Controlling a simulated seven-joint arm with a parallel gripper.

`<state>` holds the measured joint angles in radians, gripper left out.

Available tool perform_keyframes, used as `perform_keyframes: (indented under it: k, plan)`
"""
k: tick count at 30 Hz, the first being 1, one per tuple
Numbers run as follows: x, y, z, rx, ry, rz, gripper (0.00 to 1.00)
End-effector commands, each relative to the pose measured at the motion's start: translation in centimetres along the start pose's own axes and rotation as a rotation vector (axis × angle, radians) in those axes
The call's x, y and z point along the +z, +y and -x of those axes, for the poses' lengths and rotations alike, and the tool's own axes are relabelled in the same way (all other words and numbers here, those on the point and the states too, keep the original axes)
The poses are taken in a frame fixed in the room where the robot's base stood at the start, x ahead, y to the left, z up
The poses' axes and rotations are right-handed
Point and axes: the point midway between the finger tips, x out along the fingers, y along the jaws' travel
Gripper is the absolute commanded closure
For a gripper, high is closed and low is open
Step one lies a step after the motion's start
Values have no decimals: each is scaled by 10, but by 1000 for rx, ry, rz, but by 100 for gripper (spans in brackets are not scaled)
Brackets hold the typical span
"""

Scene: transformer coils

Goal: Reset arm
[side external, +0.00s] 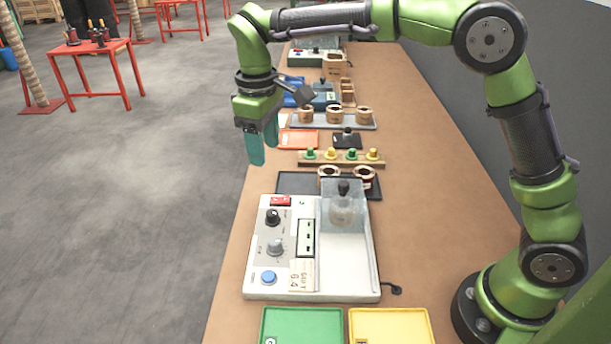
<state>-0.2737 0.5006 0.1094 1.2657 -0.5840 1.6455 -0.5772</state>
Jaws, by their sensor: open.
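My gripper (263,148) hangs with its teal fingers pointing down, near the left edge of the workbench. It is open and nothing shows between the fingers. My green arm arches over the bench from the lower right. A white tester (311,248) with knobs, a blue button and a clear cover (343,206) stands on the bench in front of the gripper. Copper coils stand on a dark tray (297,183) behind the tester. More coils (335,115) stand on a grey tray further back.
A wooden rack (341,158) with green and yellow pegs lies between the coil trays. A green tray (301,325) and a yellow tray (391,325) sit at the front. A red table (93,46) stands on the floor. The bench's right side (420,150) is clear.

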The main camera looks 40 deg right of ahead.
Motion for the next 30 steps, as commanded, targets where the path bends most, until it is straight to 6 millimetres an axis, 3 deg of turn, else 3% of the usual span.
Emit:
perform_keyframes:
  k: [7, 11, 17, 22, 30]
  plan:
    - [-4, 1, -2, 4, 18, -26, 46]
    - [9, -4, -17, -16, 27, -86, 46]
    - [63, 2, -1, -57, 135, -263, 46]
    - [121, 8, 15, -99, 262, -446, 46]
    - [210, 10, 20, -166, 475, -710, 46]
